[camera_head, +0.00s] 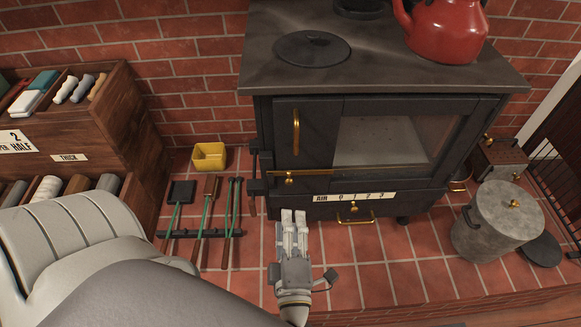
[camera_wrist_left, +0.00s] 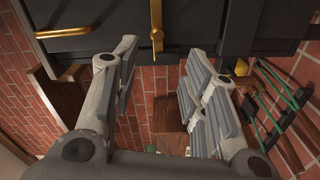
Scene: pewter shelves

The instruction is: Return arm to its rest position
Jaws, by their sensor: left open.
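My left gripper (camera_head: 293,222) is in front of the black stove (camera_head: 290,150), just below its lower left door edge and left of the air slider label (camera_head: 354,196). In the left wrist view the gripper (camera_wrist_left: 160,85) has its two fingers apart with nothing between them. The stove front and a brass latch (camera_wrist_left: 157,38) show beyond the fingertips. My left arm comes in from the lower left of the head view. My right gripper is not in view.
A red kettle (camera_head: 446,30) stands on the stove top. A grey lidded bin (camera_head: 497,222) stands at right. Fire tools (camera_head: 202,222) and a yellow box (camera_head: 209,156) are left of the stove. A wooden shelf (camera_head: 110,110) holds rolls and blocks. Tiled floor in front is mostly clear.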

